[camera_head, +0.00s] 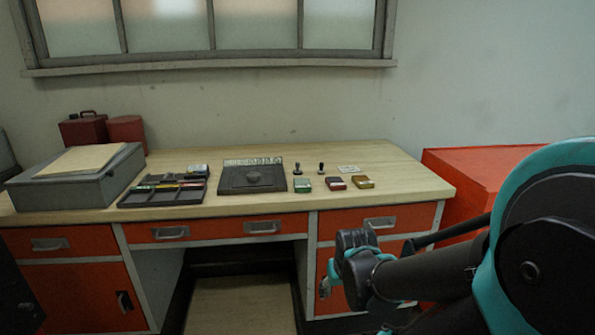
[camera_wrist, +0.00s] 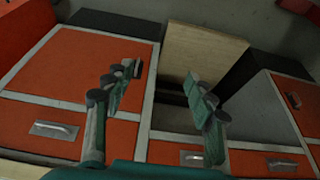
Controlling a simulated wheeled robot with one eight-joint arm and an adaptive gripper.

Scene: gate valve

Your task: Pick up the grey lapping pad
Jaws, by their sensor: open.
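A small dark grey rounded piece (camera_head: 253,178) lies on a dark square plate (camera_head: 236,187) in the middle of the desk top. It looks like the grey lapping pad, though it is too small to be sure. My gripper (camera_head: 338,280) is in front of the desk's right drawers, below the level of the top and well apart from the pad. In the wrist view my gripper (camera_wrist: 162,77) has its two green fingers spread with nothing between them. That view shows the drawer fronts and the knee space; the pad is out of sight there.
An orange cabinet (camera_head: 470,170) stands at the right. The desk's right end is clear.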

